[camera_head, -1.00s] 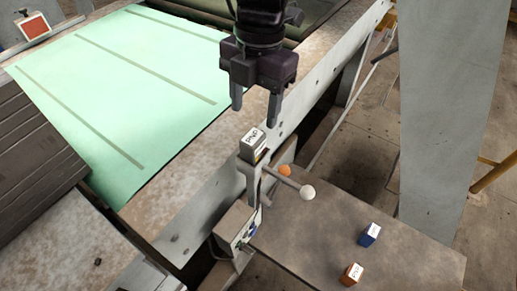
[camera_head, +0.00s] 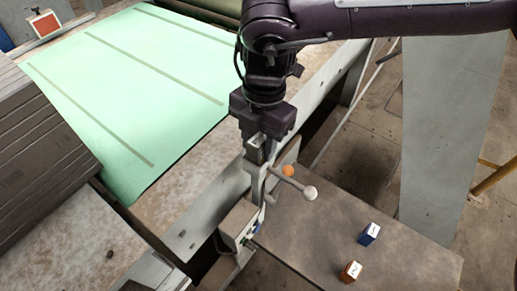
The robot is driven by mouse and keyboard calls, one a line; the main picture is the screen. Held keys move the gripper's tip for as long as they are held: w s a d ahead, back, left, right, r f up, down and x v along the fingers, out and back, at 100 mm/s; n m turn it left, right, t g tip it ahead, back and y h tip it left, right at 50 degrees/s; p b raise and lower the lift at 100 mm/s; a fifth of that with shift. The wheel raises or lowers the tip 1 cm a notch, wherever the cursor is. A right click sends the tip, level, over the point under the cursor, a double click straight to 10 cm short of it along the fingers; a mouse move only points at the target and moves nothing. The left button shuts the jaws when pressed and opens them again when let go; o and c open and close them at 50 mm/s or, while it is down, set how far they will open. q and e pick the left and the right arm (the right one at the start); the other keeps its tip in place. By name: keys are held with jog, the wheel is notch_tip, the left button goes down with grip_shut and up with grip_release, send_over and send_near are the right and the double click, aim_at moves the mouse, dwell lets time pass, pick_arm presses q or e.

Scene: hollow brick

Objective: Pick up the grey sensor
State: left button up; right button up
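The grey sensor (camera_head: 257,149) is a small block with a white label on top, on the upright bracket (camera_head: 257,180) at the side of the machine. My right gripper (camera_head: 260,143) points down right over it, with its fingers at the sensor's level. The gripper body hides much of the sensor and most of the fingers, so I cannot tell whether they touch it. My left gripper is not in view.
Below right, a brown plate (camera_head: 325,240) carries a blue block (camera_head: 370,234) and an orange-brown block (camera_head: 350,271). A rod with a white ball (camera_head: 310,193) and an orange ball (camera_head: 288,171) juts out beside the bracket. A green conveyor belt (camera_head: 130,90) lies left.

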jog(key=c, duration=0.6)
